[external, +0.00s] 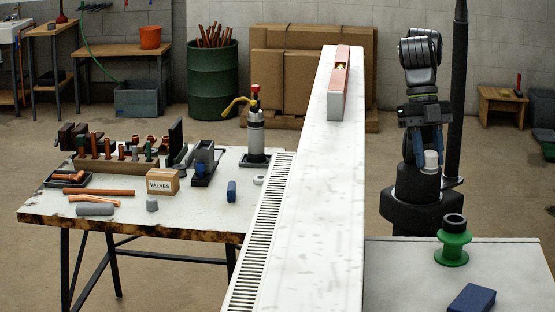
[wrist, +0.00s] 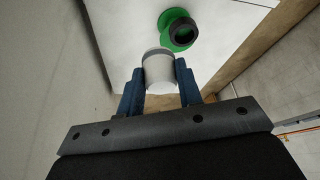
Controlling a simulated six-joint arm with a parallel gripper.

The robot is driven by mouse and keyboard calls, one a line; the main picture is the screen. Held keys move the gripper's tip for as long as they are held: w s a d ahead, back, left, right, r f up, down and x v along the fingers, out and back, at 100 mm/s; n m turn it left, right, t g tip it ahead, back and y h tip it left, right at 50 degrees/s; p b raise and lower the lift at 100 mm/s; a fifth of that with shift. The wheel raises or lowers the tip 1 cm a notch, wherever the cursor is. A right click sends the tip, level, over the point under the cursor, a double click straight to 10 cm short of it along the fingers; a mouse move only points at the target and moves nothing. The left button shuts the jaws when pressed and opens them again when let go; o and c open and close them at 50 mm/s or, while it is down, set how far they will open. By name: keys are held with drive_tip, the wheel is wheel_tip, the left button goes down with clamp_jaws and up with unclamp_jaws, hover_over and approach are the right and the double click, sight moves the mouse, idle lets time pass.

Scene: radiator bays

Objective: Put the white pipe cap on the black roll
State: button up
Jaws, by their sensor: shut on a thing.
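My gripper (external: 432,156) is shut on the white pipe cap (external: 431,160) and holds it in the air at the right, above the back of the right-hand table. In the wrist view the white cap (wrist: 159,70) sits between the two blue fingers of my gripper (wrist: 160,82). The black roll (external: 454,222) rests on top of a green spool (external: 453,244) on the right-hand table. In the wrist view the black roll (wrist: 184,33) and green spool (wrist: 170,18) lie beyond the cap, slightly right, apart from it. The roll's top looks open.
A long white radiator (external: 335,200) stands between the two tables, with a red-and-silver level (external: 339,85) on top. A dark blue block (external: 471,299) lies at the front of the right-hand table (external: 405,275). The left workbench (external: 110,232) holds pipes, fittings and a VALVES box (external: 162,182).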

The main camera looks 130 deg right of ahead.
drive_tip(key=a+f, duration=0.1)
drive_tip(key=a, duration=0.1)
drive_tip(key=s+a+f, duration=0.1)
drive_tip(key=a+f, duration=0.2)
drive_tip(key=a, duration=0.2)
drive_tip(key=shift+s+a+f, duration=0.1)
drive_tip(key=shift+s+f, duration=0.15)
drive_tip(key=shift+s, duration=0.1)
drive_tip(key=shift+a+f, duration=0.1)
drive_tip(key=shift+f, duration=1.95)
drive_tip(key=shift+f, duration=0.15)
drive_tip(key=o, duration=0.9)
drive_tip(key=shift+o, duration=0.2)
drive_tip(key=v, duration=1.2)
